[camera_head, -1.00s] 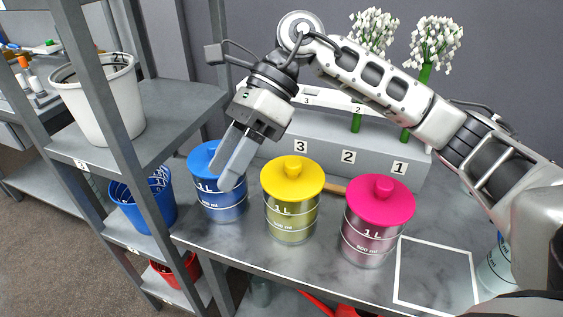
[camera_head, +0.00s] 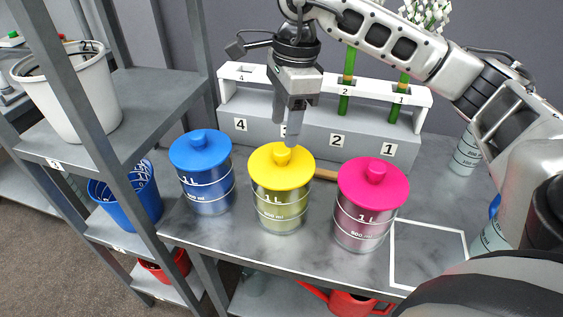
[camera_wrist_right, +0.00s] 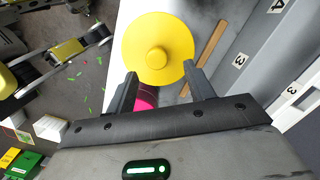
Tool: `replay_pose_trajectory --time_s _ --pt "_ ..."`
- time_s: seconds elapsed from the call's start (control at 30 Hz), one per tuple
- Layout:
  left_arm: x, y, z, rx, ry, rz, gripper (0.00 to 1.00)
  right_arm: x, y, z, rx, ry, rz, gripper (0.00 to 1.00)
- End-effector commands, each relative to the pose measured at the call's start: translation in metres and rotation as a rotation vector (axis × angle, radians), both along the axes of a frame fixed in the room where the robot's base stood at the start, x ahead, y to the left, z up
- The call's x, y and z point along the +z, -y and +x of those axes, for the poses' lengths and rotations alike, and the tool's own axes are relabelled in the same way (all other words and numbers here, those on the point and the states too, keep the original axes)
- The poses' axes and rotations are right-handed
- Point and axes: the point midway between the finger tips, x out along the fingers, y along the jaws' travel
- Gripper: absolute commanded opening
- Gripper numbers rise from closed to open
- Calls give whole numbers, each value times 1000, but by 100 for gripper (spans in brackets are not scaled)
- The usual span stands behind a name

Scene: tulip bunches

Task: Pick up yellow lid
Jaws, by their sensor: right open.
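The yellow lid (camera_head: 281,167) with a round knob sits on a clear 1 L container (camera_head: 281,210), in the middle of a row of three. My right gripper (camera_head: 287,138) points down just above and behind the lid's knob. In the right wrist view the yellow lid (camera_wrist_right: 157,54) lies ahead, its lower edge between the fingertips of my open right gripper (camera_wrist_right: 160,78); the knob is beyond the tips. The jaws are empty. My left gripper is not in view.
A blue-lidded container (camera_head: 201,155) stands left and a pink-lidded one (camera_head: 373,190) right. Behind is a numbered rack (camera_head: 310,125) with flower stems. A white square outline (camera_head: 428,252) marks bare table at right. A shelf post (camera_head: 92,130) stands at left.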

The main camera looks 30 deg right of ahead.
Motion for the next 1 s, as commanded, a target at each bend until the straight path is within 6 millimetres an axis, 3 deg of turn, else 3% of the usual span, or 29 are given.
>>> replay_pose_trajectory --time_s 0.17,0.43,0.73,0.77,0.9,1.0 --pt "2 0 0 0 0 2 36 -12 -2 -2 0 -3 1 53" --pt "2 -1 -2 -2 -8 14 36 -50 -7 -4 0 -2 2 53" --pt "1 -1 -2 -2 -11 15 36 -55 -7 -3 0 1 2 53" --pt "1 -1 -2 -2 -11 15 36 -55 -7 -3 0 1 2 48" --pt "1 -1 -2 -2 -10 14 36 -55 -8 -3 0 1 2 9" --pt "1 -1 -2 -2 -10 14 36 -55 -8 -3 0 1 2 5"
